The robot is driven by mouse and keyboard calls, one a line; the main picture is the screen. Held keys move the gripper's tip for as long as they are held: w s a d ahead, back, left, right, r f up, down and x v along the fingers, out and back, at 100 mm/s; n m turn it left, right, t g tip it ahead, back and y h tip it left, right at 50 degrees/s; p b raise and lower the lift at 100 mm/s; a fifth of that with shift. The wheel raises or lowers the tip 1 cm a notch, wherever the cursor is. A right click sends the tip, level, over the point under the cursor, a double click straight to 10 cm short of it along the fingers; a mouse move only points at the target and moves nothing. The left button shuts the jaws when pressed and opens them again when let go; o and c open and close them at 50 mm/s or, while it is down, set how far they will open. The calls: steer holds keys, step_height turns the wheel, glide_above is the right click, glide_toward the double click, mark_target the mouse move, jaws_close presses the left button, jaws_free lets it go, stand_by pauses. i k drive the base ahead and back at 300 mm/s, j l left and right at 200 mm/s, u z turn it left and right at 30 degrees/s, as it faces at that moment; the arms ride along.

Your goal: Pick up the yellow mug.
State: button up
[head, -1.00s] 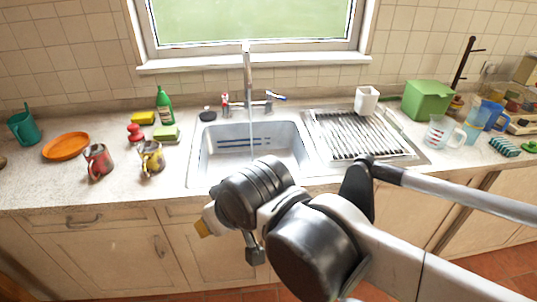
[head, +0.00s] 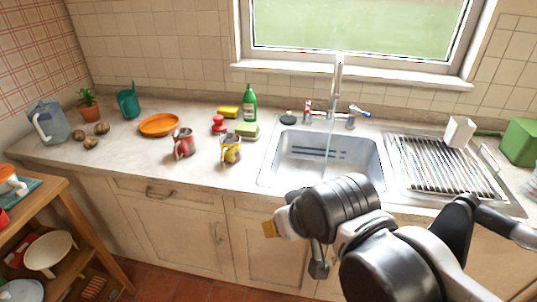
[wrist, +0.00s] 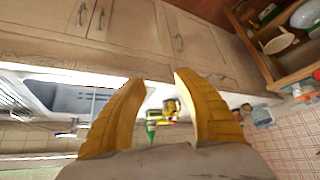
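The yellow mug (head: 231,151) has a mottled yellow and dark surface and stands on the counter, left of the sink, beside a red mug (head: 184,144). My gripper (head: 270,228) is in front of the counter in the head view, right of the yellow mug and apart from it. In the wrist view my gripper's two yellow fingers (wrist: 160,82) are spread wide with nothing between them. The yellow mug (wrist: 171,106) shows at a distance in the gap between the fingers, closer to the right finger. That view looks upside down.
The sink (head: 325,160) has its tap running. An orange plate (head: 159,125) lies further left. A wooden shelf unit (head: 62,215) stands at the lower left. Counter in front of the mugs is clear.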

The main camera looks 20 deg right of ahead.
mark_target(230, 143)
steer(key=i, duration=0.85)
steer(key=j+u, duration=0.05)
steer(key=j, duration=0.05)
